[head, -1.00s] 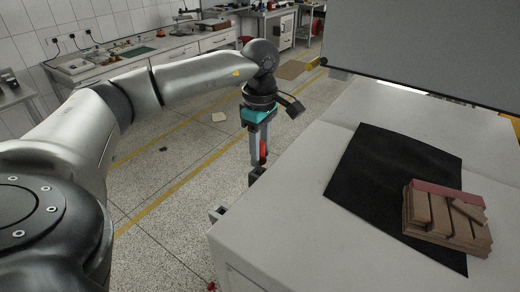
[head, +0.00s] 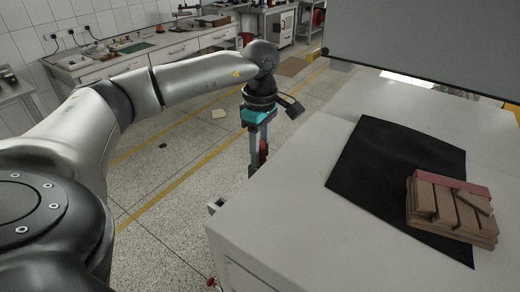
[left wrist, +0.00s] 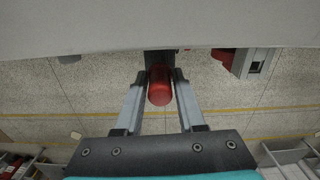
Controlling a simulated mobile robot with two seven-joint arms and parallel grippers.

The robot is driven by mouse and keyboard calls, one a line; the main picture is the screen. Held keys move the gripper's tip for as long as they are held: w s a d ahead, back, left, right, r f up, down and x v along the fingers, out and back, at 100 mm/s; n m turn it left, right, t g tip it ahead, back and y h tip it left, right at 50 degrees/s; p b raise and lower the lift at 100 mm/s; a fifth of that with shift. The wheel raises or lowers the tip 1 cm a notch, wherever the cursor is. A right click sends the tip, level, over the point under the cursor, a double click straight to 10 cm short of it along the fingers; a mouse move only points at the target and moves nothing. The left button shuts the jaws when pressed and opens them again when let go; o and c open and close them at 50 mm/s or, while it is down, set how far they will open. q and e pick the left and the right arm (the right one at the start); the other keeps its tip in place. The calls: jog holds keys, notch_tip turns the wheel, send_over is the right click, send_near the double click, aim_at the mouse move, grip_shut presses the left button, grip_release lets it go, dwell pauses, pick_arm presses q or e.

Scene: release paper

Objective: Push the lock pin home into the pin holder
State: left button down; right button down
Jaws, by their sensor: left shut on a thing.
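My left gripper (head: 256,165) hangs pointing down beside the left side of the white cabinet. The red lock pin (left wrist: 160,86) is between its two grey fingers in the left wrist view, and the fingers are shut on it. The red also shows beside the fingers in the head view (head: 263,151). A dark holder part (left wrist: 158,57) sits just beyond the pin at the cabinet edge. I cannot tell how deep the pin is in it. My right gripper is in neither view.
The white cabinet (head: 290,200) carries a black mat (head: 375,165) and a stack of brown blocks (head: 452,215). A grey bracket (head: 215,206) juts from its left side. Another grey bracket (left wrist: 256,62) with a red part shows in the left wrist view. Open floor lies left.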

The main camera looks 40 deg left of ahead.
pick_arm(q)
jog(key=shift+f+b, duration=0.35)
jog(key=shift+f, duration=0.25)
jog(key=shift+c, duration=2.2)
grip_release()
jog(key=shift+r, duration=0.1)
notch_tip(320, 180, up, 15)
jog(key=p, duration=0.1)
jog(key=shift+p, duration=0.3)
